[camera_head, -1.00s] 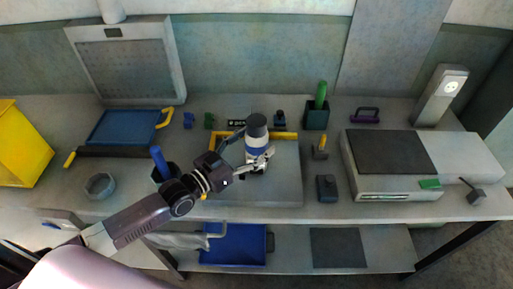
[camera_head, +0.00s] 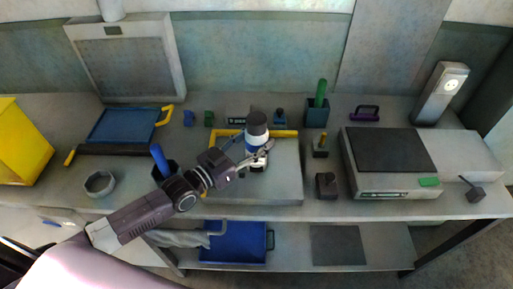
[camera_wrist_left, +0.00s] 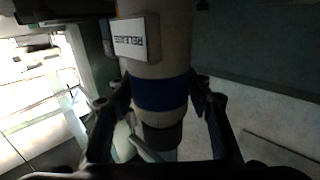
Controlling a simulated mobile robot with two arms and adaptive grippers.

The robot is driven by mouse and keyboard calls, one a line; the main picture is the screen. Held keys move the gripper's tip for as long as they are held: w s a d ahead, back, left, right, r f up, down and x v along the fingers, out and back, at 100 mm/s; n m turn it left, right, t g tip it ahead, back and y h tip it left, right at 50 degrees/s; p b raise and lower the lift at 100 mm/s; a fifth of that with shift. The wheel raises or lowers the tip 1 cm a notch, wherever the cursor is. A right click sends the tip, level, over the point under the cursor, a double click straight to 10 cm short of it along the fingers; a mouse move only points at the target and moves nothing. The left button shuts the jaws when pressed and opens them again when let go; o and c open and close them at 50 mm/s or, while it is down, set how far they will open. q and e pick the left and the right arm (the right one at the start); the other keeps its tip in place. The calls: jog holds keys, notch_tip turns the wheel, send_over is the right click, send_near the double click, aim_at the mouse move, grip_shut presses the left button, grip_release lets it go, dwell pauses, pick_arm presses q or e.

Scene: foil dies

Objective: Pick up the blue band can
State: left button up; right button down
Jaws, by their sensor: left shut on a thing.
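The blue band can (camera_head: 256,124) is a pale can with a dark end and a blue band, above the grey plate on the bench in the head view. My left gripper (camera_head: 251,156) reaches it from the lower left and is shut on it. In the left wrist view, the can (camera_wrist_left: 160,92) stands between the two dark fingers of my left gripper (camera_wrist_left: 155,98), one on each side near the blue band. I cannot tell whether its base is clear of the plate. My right gripper is not in view.
The grey plate (camera_head: 275,187) has a yellow bar behind it. A dark pot with a blue handle (camera_head: 161,160) stands left of the plate. A teal holder with a green handle (camera_head: 318,108) is behind right. A scale-like box (camera_head: 388,153) stands at the right.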

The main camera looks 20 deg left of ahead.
pick_arm(q)
jog(key=shift+r, duration=0.5)
notch_tip(320, 180, up, 19)
jog(key=b, duration=0.1)
jog(key=s+f+n+y, duration=0.2)
jog(key=s+f+y, duration=0.1)
jog(key=f, duration=0.3)
jog(key=s+a+f+n+t+y+b, duration=0.1)
jog(key=s+f+n+y, duration=0.1)
jog(key=s+f, duration=0.3)
jog(key=s+a+f+n+t+y+b, duration=0.1)
jog(key=s+f+y, duration=0.2)
jog(key=s+f, duration=0.2)
notch_tip(320, 180, down, 3)
jog(key=shift+r+n+y, duration=0.1)
jog(key=shift+n+y, duration=0.3)
notch_tip(320, 180, up, 6)
notch_tip(320, 180, down, 6)
notch_tip(320, 180, up, 6)
jog(key=shift+r, duration=0.1)
dwell(0.9)
